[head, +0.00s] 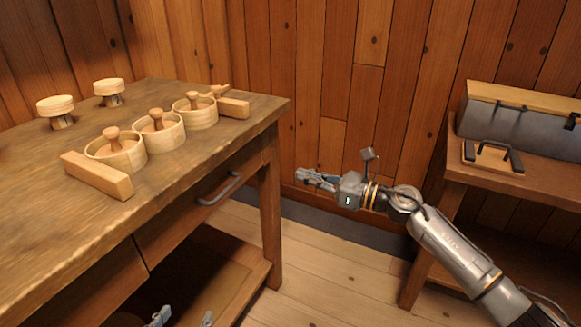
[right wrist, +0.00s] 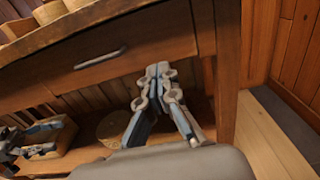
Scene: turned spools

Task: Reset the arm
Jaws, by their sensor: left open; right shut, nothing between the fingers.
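My right arm comes in from the right in the head view. Its gripper (head: 312,178) is shut and empty, held in the air between the workbench and the right-hand bench. In the right wrist view the shut fingers (right wrist: 158,72) point at the workbench's front, below its drawer handle. Only the fingertips of my left gripper (head: 183,318) show, at the bottom edge of the head view. They are spread apart before the workbench's lower shelf, with nothing seen between them.
The workbench (head: 40,215) carries three round wooden cups (head: 160,135) with turned pieces in them, between wooden blocks (head: 97,176), and two spools (head: 109,88) behind. A drawer handle (head: 219,189) sticks out. A grey chest (head: 520,125) stands on the right bench (head: 545,178). Floor between is clear.

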